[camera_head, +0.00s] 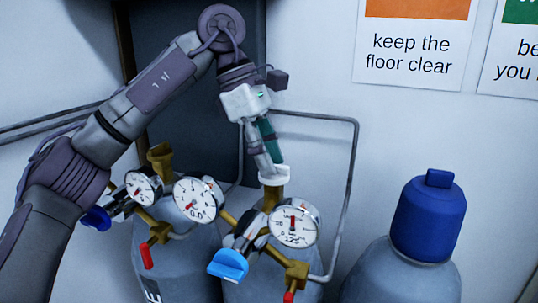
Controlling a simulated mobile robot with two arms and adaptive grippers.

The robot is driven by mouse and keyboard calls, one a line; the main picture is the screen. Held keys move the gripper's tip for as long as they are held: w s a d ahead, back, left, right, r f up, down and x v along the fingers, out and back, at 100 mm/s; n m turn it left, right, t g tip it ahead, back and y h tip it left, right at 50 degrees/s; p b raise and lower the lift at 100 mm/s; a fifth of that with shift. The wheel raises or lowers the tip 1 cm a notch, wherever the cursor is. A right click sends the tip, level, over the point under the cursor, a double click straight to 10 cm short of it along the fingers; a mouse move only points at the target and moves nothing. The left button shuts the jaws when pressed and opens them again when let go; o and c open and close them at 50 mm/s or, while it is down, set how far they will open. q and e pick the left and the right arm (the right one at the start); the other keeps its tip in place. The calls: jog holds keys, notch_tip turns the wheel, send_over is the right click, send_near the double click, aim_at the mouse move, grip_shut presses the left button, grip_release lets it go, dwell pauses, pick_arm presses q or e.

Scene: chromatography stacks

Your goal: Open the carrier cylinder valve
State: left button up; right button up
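My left gripper (268,170) points down from above, its fingertips at a white valve knob (274,177) on top of the middle cylinder (258,290). The view does not show whether the fingers grip the knob or only meet it, nor how far they are apart. A brass valve stem shows under the knob. The left cylinder (178,255) has a brass valve top (160,157) and a dark label, mostly cut off, with a letter like E. Which one is the carrier cylinder cannot be read here. My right gripper is out of view.
Round gauges (195,199) and (293,223) sit on brass regulators in front of the valves, with a light blue knob (229,265), a dark blue knob (97,217) and red levers (147,256). A cylinder with a blue cap (429,219) stands right. Grey pipes run along the wall.

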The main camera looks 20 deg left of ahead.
pick_arm(q)
jog(key=v, duration=1.2)
jog(key=shift+f, duration=0.1)
dwell(0.4)
